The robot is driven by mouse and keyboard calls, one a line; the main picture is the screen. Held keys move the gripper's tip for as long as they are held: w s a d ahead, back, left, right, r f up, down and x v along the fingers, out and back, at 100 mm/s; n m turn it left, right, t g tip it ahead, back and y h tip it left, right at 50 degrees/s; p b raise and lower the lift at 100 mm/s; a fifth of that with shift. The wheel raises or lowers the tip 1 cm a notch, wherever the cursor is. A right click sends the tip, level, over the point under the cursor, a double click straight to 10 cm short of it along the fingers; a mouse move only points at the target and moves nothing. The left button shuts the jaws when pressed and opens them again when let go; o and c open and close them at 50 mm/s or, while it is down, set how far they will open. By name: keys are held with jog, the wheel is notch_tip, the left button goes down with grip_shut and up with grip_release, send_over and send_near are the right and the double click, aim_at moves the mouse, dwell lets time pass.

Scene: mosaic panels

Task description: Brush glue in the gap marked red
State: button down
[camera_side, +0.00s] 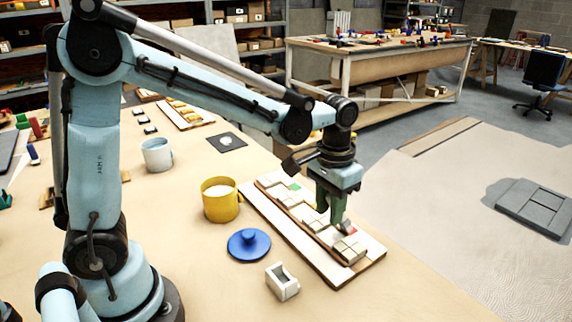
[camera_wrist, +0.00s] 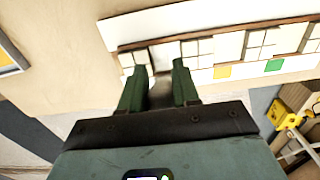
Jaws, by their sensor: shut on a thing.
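The mosaic panel (camera_side: 318,262) lies on the table with cream tile blocks along it; it also shows at the top of the wrist view (camera_wrist: 150,28). A red mark (camera_side: 350,229) sits in a gap near its right end, and a green mark (camera_side: 294,186) near its far end. My gripper (camera_side: 336,212) is over the panel beside the red mark, shut on a brush (camera_wrist: 161,92), mostly hidden by the fingers. Whether the brush tip touches the gap cannot be told. A yellow pot (camera_side: 220,207) with white contents stands left of the panel. The wrist view shows green (camera_wrist: 273,66) and orange (camera_wrist: 222,72) patches.
A blue lid (camera_side: 248,245) and a small white holder (camera_side: 283,281) lie in front of the panel. A pale mug (camera_side: 157,154) and a dark square (camera_side: 226,142) are farther back. The table's front right is clear.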

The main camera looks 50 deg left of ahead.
jog(key=w, duration=0.2)
jog(key=w+f, duration=0.1)
jog(key=w, duration=0.2)
jog(key=shift+w+f, duration=0.1)
jog(key=shift+w, duration=0.2)
notch_tip(320, 180, up, 10)
jog(key=shift+s+f, duration=0.15)
dwell(0.5)
